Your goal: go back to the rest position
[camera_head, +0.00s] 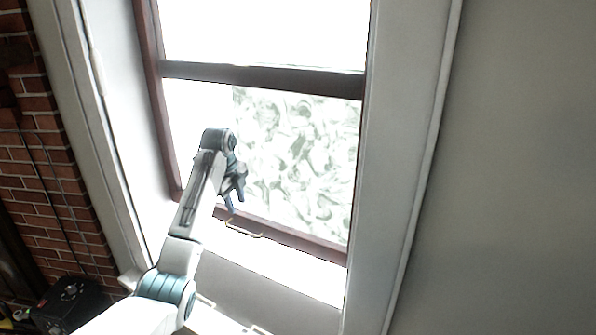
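My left arm reaches up from the bottom left of the head view toward the window (265,80). My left gripper (231,205) hangs at the end of the arm, in front of the lower right-hand pane. Its fingers point down, just above a thin pale handle (243,230) on the dark bottom rail. The fingers are small and dark, so their opening is hard to make out. I cannot tell whether they touch the handle. My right gripper is not in this view.
A red brick wall (40,190) is on the left, with a black box-shaped object (70,303) at its foot. White window casing (405,150) stands on the right, beside a plain grey wall (510,170). A bright sill (275,272) runs below the window.

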